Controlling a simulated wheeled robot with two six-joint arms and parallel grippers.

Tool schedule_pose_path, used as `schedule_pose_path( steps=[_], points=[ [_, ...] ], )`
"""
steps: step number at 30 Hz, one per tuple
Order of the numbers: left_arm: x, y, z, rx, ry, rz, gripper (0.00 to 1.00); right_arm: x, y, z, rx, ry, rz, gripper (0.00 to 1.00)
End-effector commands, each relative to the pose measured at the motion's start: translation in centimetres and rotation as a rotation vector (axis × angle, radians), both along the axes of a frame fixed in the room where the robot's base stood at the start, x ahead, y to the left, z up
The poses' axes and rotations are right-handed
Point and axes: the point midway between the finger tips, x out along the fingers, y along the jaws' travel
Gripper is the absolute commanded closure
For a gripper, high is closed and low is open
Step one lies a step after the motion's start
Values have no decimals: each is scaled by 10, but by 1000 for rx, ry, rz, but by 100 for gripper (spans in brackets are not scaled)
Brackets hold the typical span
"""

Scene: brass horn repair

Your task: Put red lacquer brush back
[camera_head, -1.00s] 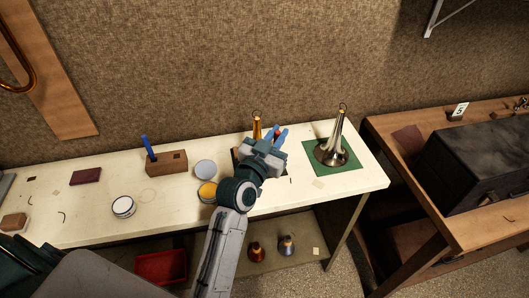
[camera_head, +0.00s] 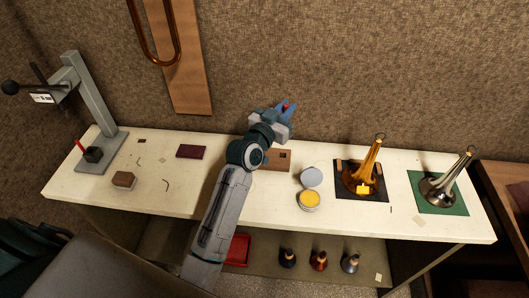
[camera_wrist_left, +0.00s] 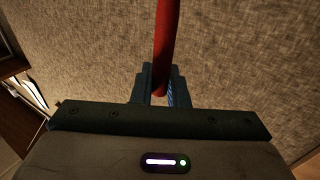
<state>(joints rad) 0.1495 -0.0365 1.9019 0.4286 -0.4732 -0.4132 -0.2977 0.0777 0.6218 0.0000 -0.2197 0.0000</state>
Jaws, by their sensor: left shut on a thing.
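My left gripper (camera_head: 287,107) is shut on the red brush and holds it raised in front of the wall, above the bench's back edge. Only a small red bit of the brush (camera_head: 286,103) shows between the blue fingers in the head view. In the left wrist view its red handle (camera_wrist_left: 166,45) stands up between the fingers (camera_wrist_left: 160,88); its bristles are not visible. The wooden holder block (camera_head: 271,165) is on the bench below the gripper, partly hidden by my arm. A dark slot shows in its face. My right gripper is not in view.
A brass horn bell (camera_head: 361,180) is on a dark mat, and a silver one (camera_head: 440,190) on a green mat. A grey press stand (camera_head: 96,95) rises at the left.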

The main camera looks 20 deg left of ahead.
Motion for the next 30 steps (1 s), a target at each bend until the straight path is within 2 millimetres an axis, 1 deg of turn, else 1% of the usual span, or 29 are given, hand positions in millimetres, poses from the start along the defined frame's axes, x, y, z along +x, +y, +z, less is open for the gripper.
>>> schedule_pose_path(
  steps=[1, 3, 9, 11, 17, 21, 24, 30],
  points=[
    [0, 0, -7, -1, 1, 0, 100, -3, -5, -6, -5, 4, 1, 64],
    [0, 0, -16, -1, 1, 0, 100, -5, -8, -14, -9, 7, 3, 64],
    [0, 0, -51, -1, 0, 1, 100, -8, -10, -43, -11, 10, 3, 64],
    [0, 0, -59, 0, 0, 1, 100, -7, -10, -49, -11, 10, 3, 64],
    [0, 0, -70, 0, 0, 0, 100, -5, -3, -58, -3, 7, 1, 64],
    [0, 0, -90, 0, 1, 1, 100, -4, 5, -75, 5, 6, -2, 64],
    [0, 0, -100, 0, 0, 1, 100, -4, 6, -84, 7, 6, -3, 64],
    [0, 0, -98, 0, -1, 1, 100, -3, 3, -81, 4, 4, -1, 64]
  ],
)
